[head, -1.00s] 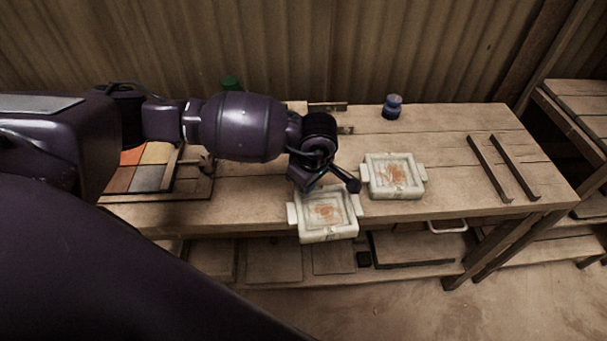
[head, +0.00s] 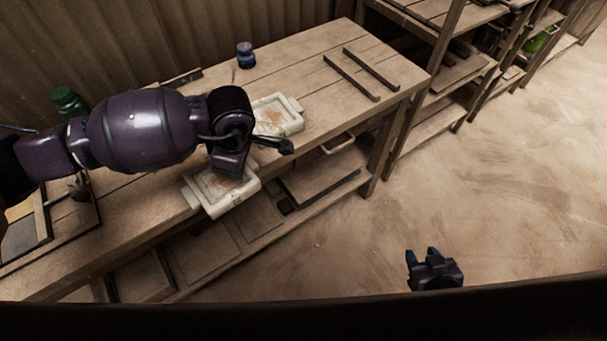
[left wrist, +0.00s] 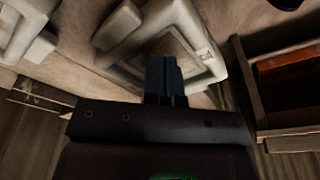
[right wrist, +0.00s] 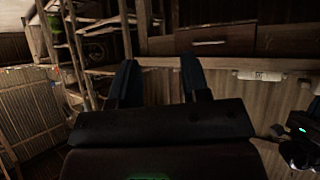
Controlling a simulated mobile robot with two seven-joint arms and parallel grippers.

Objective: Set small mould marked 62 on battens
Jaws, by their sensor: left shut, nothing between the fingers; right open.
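A pale square mould (head: 212,194) with side lugs and a rusty stain inside sits at the bench's front edge. A similar mould (head: 283,118) sits farther right. I cannot read a 62 on either in the head view. Two dark parallel battens (head: 352,78) lie at the bench's right end, with bare wood between them. My left gripper (left wrist: 163,62) is shut and empty over the nearer mould; my wrist hides its fingers in the head view. The other mould shows in the left wrist view (left wrist: 14,42). My right gripper (head: 422,252) is open and empty, in front of the bench.
A tile frame (head: 72,216) lies at the left. Boards lie on the lower shelf (head: 320,185). Shelving (head: 455,75) stands right; the floor (head: 480,190) before it is clear.

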